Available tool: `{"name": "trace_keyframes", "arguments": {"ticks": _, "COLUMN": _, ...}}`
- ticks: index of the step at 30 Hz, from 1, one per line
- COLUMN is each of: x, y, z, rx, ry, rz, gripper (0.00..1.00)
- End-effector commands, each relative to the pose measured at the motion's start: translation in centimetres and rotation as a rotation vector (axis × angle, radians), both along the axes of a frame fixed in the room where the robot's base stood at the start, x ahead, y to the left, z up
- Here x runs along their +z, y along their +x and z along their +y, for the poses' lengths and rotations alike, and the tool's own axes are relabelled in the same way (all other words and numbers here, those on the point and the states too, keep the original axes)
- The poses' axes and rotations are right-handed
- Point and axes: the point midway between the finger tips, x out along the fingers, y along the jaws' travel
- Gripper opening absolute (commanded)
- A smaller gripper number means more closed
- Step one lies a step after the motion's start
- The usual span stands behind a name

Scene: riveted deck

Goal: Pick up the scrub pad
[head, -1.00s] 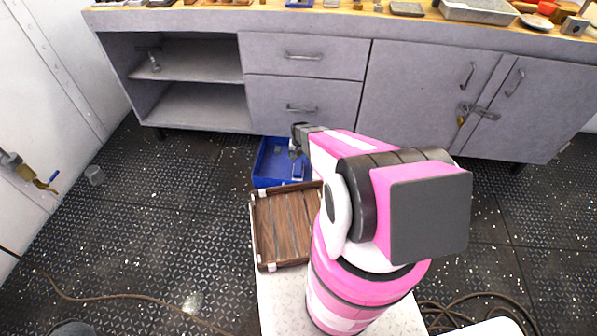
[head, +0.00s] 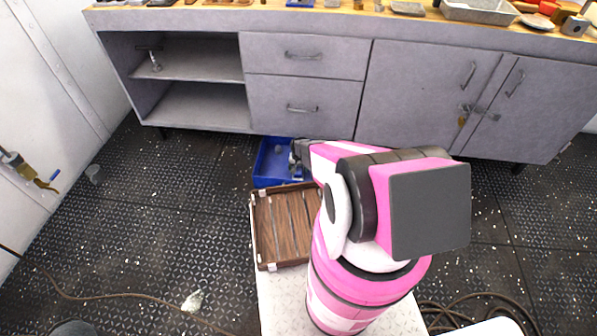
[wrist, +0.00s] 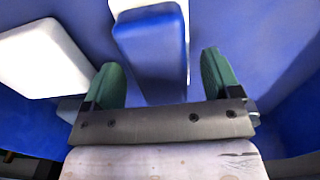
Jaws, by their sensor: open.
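In the wrist view, a thick blue block with a white layer, which looks like the scrub pad (wrist: 152,45), lies inside a blue bin (wrist: 245,30). My gripper (wrist: 162,82) is open, with one green finger on each side of the pad's near end. The fingers look apart from the pad; I cannot tell how deep they reach. In the head view, my gripper (head: 297,155) is low over the right part of the blue bin (head: 277,183), and my arm hides part of the bin.
A white block (wrist: 42,60) lies left of the pad in the bin. A wooden slatted crate (head: 284,226) stands in front of the bin. A grey cabinet (head: 305,55) with drawers rises behind it. The deck at left is mostly open, with a cable (head: 120,297) across it.

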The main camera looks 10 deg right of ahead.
Motion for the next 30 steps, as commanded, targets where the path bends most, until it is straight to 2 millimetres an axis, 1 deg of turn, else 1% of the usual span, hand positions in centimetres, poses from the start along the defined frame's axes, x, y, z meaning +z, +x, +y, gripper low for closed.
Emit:
{"name": "trace_keyframes", "arguments": {"ticks": 1, "x": -0.5, "y": 0.1, "z": 0.0, "rx": 0.000, "ry": 0.000, "rz": 0.000, "gripper": 0.83}}
{"name": "trace_keyframes", "arguments": {"ticks": 2, "x": -0.7, "y": 0.1, "z": 0.0, "rx": 0.000, "ry": 0.000, "rz": 0.000, "gripper": 0.83}}
{"name": "trace_keyframes", "arguments": {"ticks": 8, "x": -0.6, "y": 0.0, "z": 0.0, "rx": 0.000, "ry": 0.000, "rz": -0.001, "gripper": 0.83}}
{"name": "trace_keyframes", "arguments": {"ticks": 11, "x": -0.6, "y": 0.0, "z": 0.0, "rx": 0.000, "ry": 0.000, "rz": -0.001, "gripper": 0.54}}
{"name": "trace_keyframes", "arguments": {"ticks": 12, "x": -0.6, "y": 0.0, "z": 0.0, "rx": 0.000, "ry": 0.000, "rz": -0.001, "gripper": 0.41}}
{"name": "trace_keyframes", "arguments": {"ticks": 13, "x": -0.6, "y": 0.0, "z": 0.0, "rx": 0.000, "ry": 0.000, "rz": -0.001, "gripper": 0.31}}
{"name": "trace_keyframes", "arguments": {"ticks": 14, "x": -0.6, "y": 0.0, "z": 0.0, "rx": 0.000, "ry": 0.000, "rz": -0.001, "gripper": 0.29}}
{"name": "trace_keyframes", "arguments": {"ticks": 24, "x": -0.4, "y": 0.0, "z": 0.0, "rx": 0.000, "ry": 0.000, "rz": -0.001, "gripper": 0.29}}
{"name": "trace_keyframes", "arguments": {"ticks": 26, "x": 0.0, "y": -0.1, "z": 0.0, "rx": 0.000, "ry": 0.000, "rz": -0.001, "gripper": 0.29}}
{"name": "trace_keyframes", "arguments": {"ticks": 30, "x": 1.5, "y": -0.2, "z": 0.0, "rx": 0.000, "ry": 0.000, "rz": -0.001, "gripper": 0.29}}
